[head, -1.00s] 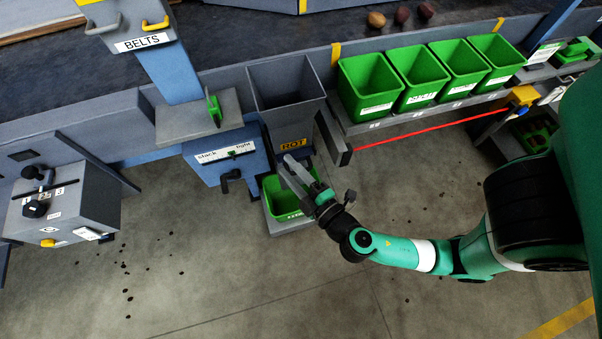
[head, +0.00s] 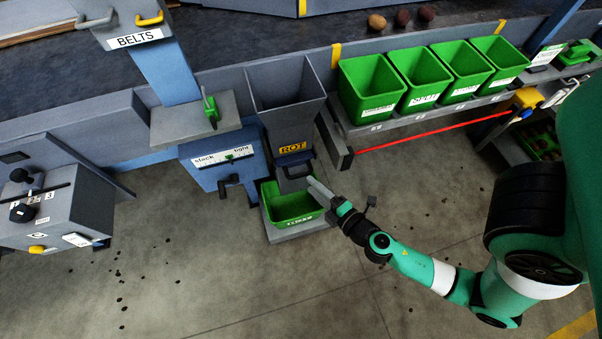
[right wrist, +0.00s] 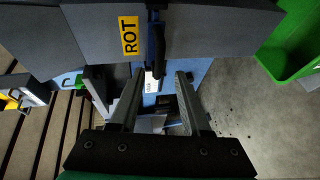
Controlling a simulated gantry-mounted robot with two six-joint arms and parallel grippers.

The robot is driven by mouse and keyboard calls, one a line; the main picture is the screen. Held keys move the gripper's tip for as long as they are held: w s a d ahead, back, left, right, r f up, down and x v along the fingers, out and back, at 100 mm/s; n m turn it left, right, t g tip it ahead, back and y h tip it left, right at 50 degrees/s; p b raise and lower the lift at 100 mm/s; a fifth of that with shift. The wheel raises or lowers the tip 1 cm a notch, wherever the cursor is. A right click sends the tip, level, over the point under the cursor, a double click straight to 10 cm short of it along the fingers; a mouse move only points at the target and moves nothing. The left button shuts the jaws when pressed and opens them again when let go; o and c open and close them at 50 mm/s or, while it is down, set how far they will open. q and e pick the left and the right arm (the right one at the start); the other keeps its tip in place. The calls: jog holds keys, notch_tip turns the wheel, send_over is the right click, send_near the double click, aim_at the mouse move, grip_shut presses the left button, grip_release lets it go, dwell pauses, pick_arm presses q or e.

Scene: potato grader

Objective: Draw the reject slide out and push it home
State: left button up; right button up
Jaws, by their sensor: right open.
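The reject slide appears to be the grey front (head: 296,183) with a yellow ROT label and a dark blue handle (head: 294,161), under the grey hopper (head: 287,85). In the right wrist view the ROT label (right wrist: 130,35) and the handle (right wrist: 156,42) show ahead of the jaws. My right gripper (head: 318,190) is open and empty, just right of and below the handle and apart from it. Its two fingers (right wrist: 160,76) stand apart in the right wrist view. How far out the slide is, I cannot tell. My left gripper is not in view.
A green crate (head: 292,222) stands below the slide on a grey ledge. A blue slack/tight box (head: 224,178) with a crank is to the left. A grey post (head: 334,140) and red line (head: 430,134) are to the right, below several green bins. Floor in front is open.

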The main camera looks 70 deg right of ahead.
aim_at(301, 174)
jog(key=x, duration=0.6)
jog(key=shift+w+d+p, duration=0.15)
jog(key=shift+w+p, duration=0.1)
jog(key=shift+p, duration=0.15)
jog(key=shift+c, duration=0.2)
grip_shut()
dwell(0.7)
